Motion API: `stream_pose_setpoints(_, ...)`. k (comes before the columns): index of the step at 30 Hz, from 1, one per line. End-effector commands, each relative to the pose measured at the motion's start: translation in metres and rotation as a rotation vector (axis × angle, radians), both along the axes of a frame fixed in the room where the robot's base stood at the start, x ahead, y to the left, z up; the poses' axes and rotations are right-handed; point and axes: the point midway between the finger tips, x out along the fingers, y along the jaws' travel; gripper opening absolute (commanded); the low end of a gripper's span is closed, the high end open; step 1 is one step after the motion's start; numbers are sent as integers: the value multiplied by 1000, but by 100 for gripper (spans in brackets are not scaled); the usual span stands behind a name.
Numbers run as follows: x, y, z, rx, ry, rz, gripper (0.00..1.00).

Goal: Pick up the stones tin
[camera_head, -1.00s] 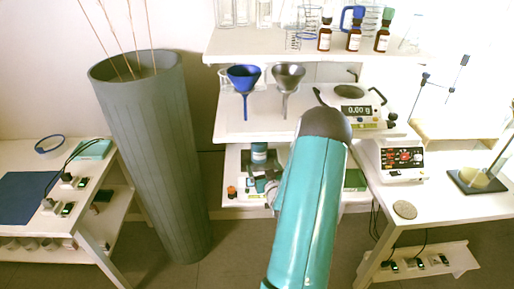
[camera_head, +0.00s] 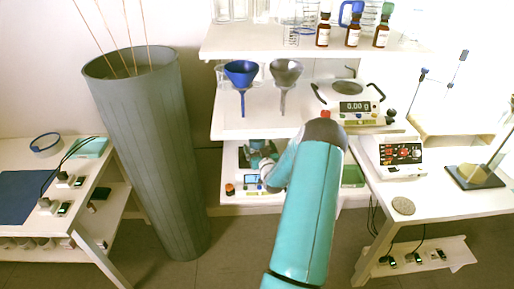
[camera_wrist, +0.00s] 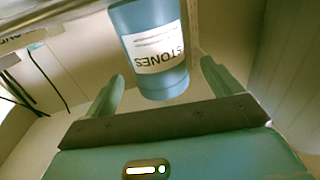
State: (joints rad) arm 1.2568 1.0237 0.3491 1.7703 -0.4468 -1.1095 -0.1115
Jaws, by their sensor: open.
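The stones tin (camera_wrist: 165,86) is a blue cylinder with a white label reading STONES, which appears upside down in the wrist view. In the head view a small part of the tin (camera_head: 257,144) shows on the lower shelf, mostly hidden by my gripper. My gripper (camera_wrist: 161,72) is open, with one teal finger to the left of the tin and one to the right. Gaps show between the fingers and the tin in the wrist view. In the head view my gripper (camera_head: 263,163) is small and partly covered by my arm.
The tin's shelf also holds a device with a small display (camera_head: 250,179) and a green box (camera_head: 352,176). The shelf above holds a blue funnel (camera_head: 241,74), a grey funnel (camera_head: 285,74) and a scale (camera_head: 354,107). A tall grey bin (camera_head: 150,160) stands to the left.

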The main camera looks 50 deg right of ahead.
Motion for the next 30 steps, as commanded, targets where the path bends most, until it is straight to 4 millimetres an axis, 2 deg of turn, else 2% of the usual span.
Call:
stream_pose_setpoints(4, 15, -12, 0, -1, -1, -1, 90)
stream_pose_setpoints(12, 17, -14, 0, 0, 0, 0, 88)
stream_pose_setpoints(24, 17, -14, 2, -5, -3, 0, 10)
stream_pose_setpoints(30, 17, -14, 2, -4, -2, 0, 10)
